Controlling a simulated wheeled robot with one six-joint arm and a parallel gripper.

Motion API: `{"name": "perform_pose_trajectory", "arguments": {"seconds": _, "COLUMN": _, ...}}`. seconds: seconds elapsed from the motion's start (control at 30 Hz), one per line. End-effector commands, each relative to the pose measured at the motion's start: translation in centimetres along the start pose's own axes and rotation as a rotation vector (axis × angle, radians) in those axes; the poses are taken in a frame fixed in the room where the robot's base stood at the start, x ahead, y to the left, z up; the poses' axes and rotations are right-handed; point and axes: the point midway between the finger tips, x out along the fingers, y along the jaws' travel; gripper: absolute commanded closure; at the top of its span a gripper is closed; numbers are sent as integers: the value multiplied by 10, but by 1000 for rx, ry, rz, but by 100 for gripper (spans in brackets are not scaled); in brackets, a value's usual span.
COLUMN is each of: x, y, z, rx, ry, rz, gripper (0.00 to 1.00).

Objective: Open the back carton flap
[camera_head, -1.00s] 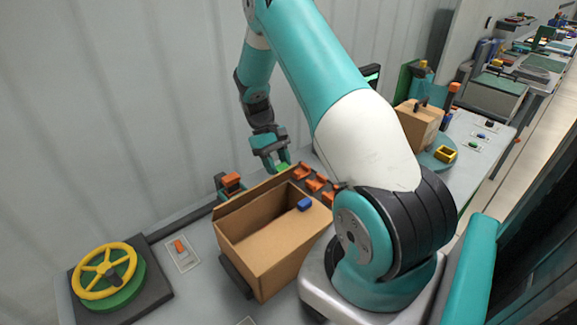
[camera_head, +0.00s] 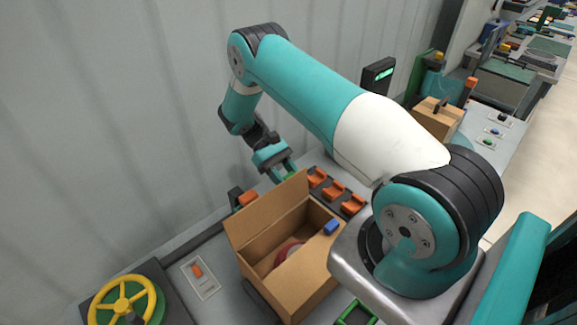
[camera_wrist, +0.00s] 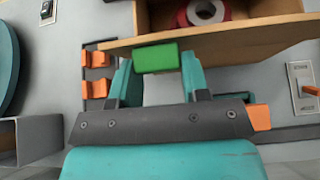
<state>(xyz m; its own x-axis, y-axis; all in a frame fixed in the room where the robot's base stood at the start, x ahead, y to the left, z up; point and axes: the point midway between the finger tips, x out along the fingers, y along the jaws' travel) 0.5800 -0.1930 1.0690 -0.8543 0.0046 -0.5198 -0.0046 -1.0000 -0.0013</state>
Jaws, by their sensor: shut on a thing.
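The open brown carton (camera_head: 305,290) stands on the bench, and its back flap (camera_head: 265,213) rises along the far edge, tilted outward from the opening. A green tab (camera_wrist: 156,57) sits at the flap's outer edge; it shows only slightly in the head view. My gripper (camera_head: 284,172) is behind the flap and shut on the green tab. In the wrist view, the teal fingers lie either side of the tab, and the flap (camera_wrist: 225,40) runs across behind it. A red tape roll (camera_head: 287,250) lies inside the carton; it also shows in the wrist view (camera_wrist: 203,11).
A blue block (camera_head: 331,227) is at the carton's right wall. Several orange clips (camera_head: 333,190) stand near the back right, with another orange part (camera_head: 248,198) behind the flap. A yellow handwheel (camera_head: 123,304) stands front left. The wall is close behind my arm.

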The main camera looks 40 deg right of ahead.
Motion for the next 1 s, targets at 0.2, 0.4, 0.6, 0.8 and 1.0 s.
{"name": "perform_pose_trajectory", "arguments": {"seconds": 0.2, "x": 6, "y": -5, "z": -3, "rx": -5, "ry": -25, "rz": 10, "gripper": 100}}
{"name": "perform_pose_trajectory", "arguments": {"seconds": 0.4, "x": 6, "y": -7, "z": -3, "rx": -5, "ry": -26, "rz": 13, "gripper": 100}}
{"name": "perform_pose_trajectory", "arguments": {"seconds": 0.6, "x": 5, "y": -7, "z": -3, "rx": -5, "ry": -27, "rz": 13, "gripper": 39}}
{"name": "perform_pose_trajectory", "arguments": {"seconds": 0.8, "x": 3, "y": -7, "z": -2, "rx": -4, "ry": -23, "rz": 11, "gripper": 32}}
{"name": "perform_pose_trajectory", "arguments": {"seconds": 1.0, "x": 2, "y": -5, "z": -2, "rx": -1, "ry": -14, "rz": 7, "gripper": 32}}
